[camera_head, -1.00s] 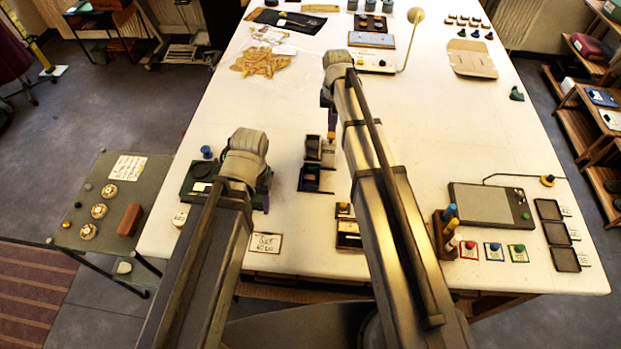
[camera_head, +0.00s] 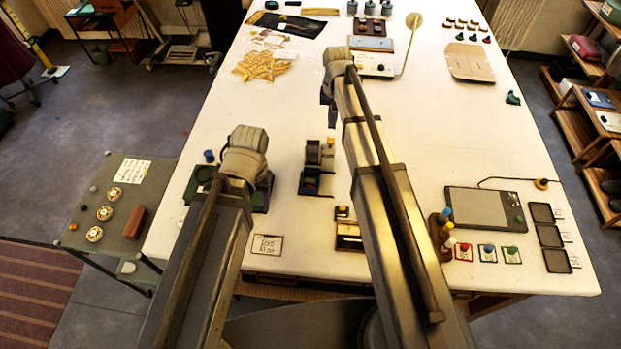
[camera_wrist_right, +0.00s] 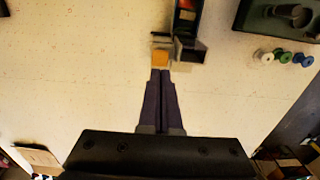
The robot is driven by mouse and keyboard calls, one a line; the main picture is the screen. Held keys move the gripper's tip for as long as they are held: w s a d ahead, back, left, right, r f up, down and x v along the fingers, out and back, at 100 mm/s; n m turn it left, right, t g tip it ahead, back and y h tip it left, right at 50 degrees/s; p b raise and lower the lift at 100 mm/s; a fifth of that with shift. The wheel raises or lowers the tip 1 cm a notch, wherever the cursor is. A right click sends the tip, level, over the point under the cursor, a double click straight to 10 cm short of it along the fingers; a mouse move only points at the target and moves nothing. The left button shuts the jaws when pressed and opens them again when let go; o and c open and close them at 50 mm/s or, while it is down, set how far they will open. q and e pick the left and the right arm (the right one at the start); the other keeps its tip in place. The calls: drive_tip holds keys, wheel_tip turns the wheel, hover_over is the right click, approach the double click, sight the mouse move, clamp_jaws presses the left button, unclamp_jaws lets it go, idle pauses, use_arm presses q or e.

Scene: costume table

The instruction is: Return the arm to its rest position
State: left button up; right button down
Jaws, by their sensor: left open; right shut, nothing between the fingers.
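My left arm comes in from the left in the head view. Its pale grey wrist and gripper (camera_head: 245,155) are over a dark green tray (camera_head: 262,193) near the table's front left, and the fingers are hidden under the wrist. My right arm reaches further up the table. Its gripper (camera_head: 329,106) hangs down beside the arm's far end, partly hidden. In the right wrist view the right gripper (camera_wrist_right: 160,73) has its two dark fingers together with nothing between them. A small yellow-topped piece (camera_wrist_right: 159,58) shows just beyond the fingertips; I cannot tell whether they touch it.
Small boxes (camera_head: 313,180) stand between the arms. A card (camera_head: 267,245) lies by the front edge. A flat grey panel (camera_head: 484,209), coloured pegs and dark trays (camera_head: 557,261) are at front right. A lamp-like stand (camera_head: 414,21) rises at the back.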

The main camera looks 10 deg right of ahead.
use_arm(q)
wheel_tip(320, 180, up, 2)
drive_tip(key=shift+r+p, duration=0.1)
drive_tip(key=shift+p, duration=0.55)
use_arm(e)
wheel_tip(320, 180, up, 2)
drive_tip(key=shift+r, duration=0.1)
use_arm(q)
wheel_tip(320, 180, down, 19)
drive_tip(key=b, duration=1.9)
use_arm(e)
drive_tip(key=s+a+f+n, duration=0.2)
drive_tip(key=s+a+f, duration=0.2)
drive_tip(key=s+f, duration=0.2)
drive_tip(key=s+a+f+n, duration=0.2)
drive_tip(key=s+a+f, duration=0.2)
drive_tip(key=s, duration=0.5)
drive_tip(key=s+a+f+n+h, duration=0.1)
drive_tip(key=s+a+f+n, duration=0.1)
drive_tip(key=s+a+f, duration=0.3)
drive_tip(key=shift+s+f+n, duration=0.4)
drive_tip(key=shift+s+f, duration=1.4)
drive_tip(key=shift+f, duration=0.25)
use_arm(q)
drive_tip(key=shift+f, duration=0.25)
use_arm(e)
drive_tip(key=shift+s+a+f, duration=0.1)
drive_tip(key=shift+s+a, duration=0.05)
drive_tip(key=shift+s, duration=0.15)
